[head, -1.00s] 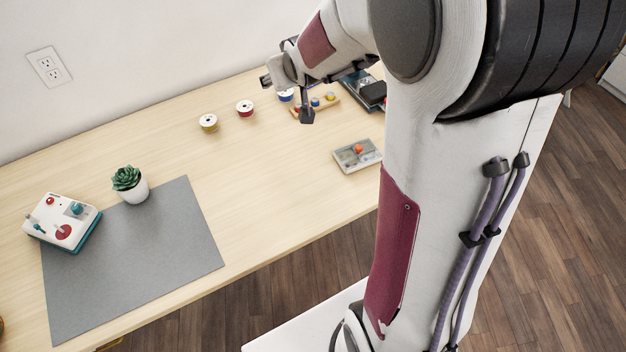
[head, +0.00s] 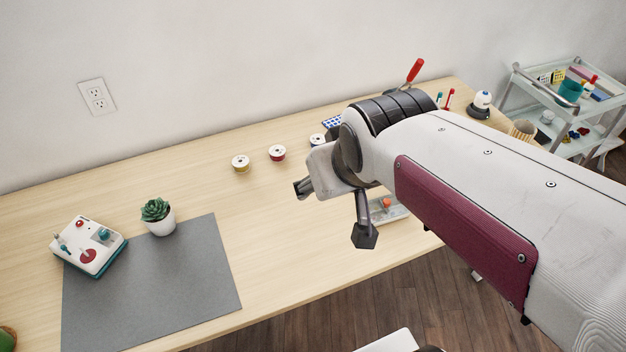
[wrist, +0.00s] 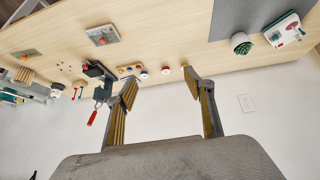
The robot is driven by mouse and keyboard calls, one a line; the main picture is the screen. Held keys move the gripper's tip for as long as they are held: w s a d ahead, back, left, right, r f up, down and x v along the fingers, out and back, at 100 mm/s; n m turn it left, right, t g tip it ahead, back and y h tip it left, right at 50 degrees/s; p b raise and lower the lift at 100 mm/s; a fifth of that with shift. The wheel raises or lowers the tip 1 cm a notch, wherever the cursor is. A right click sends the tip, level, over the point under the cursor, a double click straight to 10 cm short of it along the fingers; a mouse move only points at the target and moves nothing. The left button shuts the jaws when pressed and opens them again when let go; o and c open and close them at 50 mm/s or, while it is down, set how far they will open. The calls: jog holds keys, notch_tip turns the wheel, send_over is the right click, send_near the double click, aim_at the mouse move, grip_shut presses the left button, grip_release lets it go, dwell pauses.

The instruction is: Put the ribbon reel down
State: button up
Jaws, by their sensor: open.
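Three small ribbon reels stand in a row on the wooden table: a yellow one (head: 240,164), a red one (head: 277,153) and a blue one (head: 317,140). The blue one is just behind my gripper in the head view. The red reel (wrist: 165,70) and blue reel (wrist: 144,74) also show beyond my fingers in the wrist view; the yellow one is mostly covered by a fingertip there. My gripper (head: 333,212) is open, with nothing between its fingers (wrist: 160,80). It hangs above the table, in front and to the right of the reels.
A grey mat (head: 150,285) lies at the left, with a potted succulent (head: 158,215) and a white-and-teal device (head: 88,246) by its back edge. A grey tray (head: 392,211) is partly behind my gripper. A red-handled tool (head: 415,69) stands at the back. Bare table lies between mat and reels.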

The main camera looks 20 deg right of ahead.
jog(key=s+a+g, duration=0.1)
jog(key=s+a, duration=0.1)
jog(key=s, duration=0.8)
jog(key=shift+a+f+y, duration=0.25)
jog(key=shift+a+y, duration=0.15)
dwell(0.6)
